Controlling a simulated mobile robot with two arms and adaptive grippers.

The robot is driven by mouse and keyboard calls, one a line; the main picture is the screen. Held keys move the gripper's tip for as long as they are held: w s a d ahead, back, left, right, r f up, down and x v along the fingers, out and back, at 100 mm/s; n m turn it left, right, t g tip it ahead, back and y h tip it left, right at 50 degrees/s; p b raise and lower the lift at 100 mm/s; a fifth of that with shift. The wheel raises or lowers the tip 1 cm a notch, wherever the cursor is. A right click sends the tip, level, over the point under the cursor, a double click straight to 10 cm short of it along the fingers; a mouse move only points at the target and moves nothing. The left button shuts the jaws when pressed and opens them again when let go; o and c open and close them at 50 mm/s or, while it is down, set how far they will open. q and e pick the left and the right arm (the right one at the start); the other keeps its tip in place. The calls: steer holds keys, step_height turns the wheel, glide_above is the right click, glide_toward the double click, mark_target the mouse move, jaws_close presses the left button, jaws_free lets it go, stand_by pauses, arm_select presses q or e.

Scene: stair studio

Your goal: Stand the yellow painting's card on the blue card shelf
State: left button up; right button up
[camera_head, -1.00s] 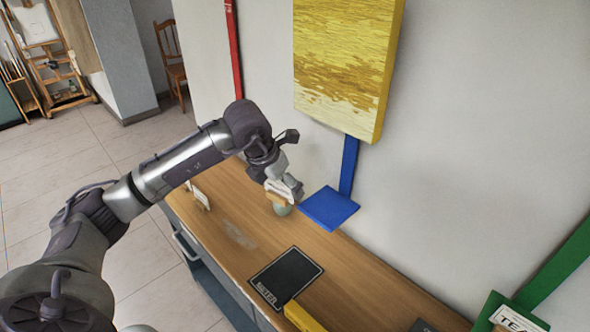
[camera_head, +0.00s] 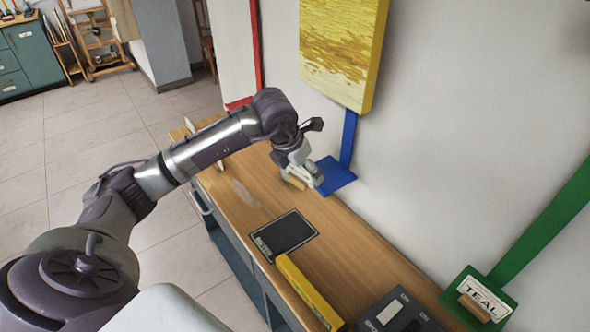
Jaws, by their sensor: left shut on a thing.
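My left gripper (camera_head: 308,176) is shut on a small card with a wooden base (camera_head: 296,183); the gripper hides most of it and I cannot read its face. The blue card shelf (camera_head: 338,178) juts from the wall under the yellow painting (camera_head: 342,45). The gripper and card are at the shelf's left edge and overlap it in this view; I cannot tell whether they touch it. The visible part of the shelf is bare. My right gripper is not in view.
A TEAL card (camera_head: 482,298) stands on the green shelf (camera_head: 510,308) at right. The wooden table (camera_head: 345,245) holds a black mat (camera_head: 284,236), a yellow bar (camera_head: 308,292) and a grey box (camera_head: 402,315). A red shelf (camera_head: 238,103) is at left.

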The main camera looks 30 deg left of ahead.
arm_select(q)
steer(key=shift+w+d+f, duration=0.1)
steer(key=shift+w+d, duration=0.25)
steer(key=shift+w, duration=0.6)
steer(key=shift+w+d+f, duration=0.15)
steer(key=shift+w+d, duration=0.2)
steer(key=shift+w, duration=0.65)
steer(key=shift+w+d+f, duration=0.1)
steer(key=shift+w+d, duration=0.25)
steer(key=shift+w, duration=0.6)
steer(key=shift+w+d+f, duration=0.1)
steer(key=shift+w+d, duration=0.15)
steer(key=shift+w, duration=0.4)
steer(key=shift+w+d+f, duration=0.1)
steer(key=shift+w+d, duration=0.1)
steer(key=shift+w, duration=0.4)
steer(key=shift+s+a+f+b, duration=0.1)
steer(key=shift+f+b, duration=0.85)
steer(key=shift+f, duration=0.2)
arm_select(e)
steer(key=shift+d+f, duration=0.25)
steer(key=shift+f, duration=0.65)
arm_select(q)
steer(key=o, duration=0.7)
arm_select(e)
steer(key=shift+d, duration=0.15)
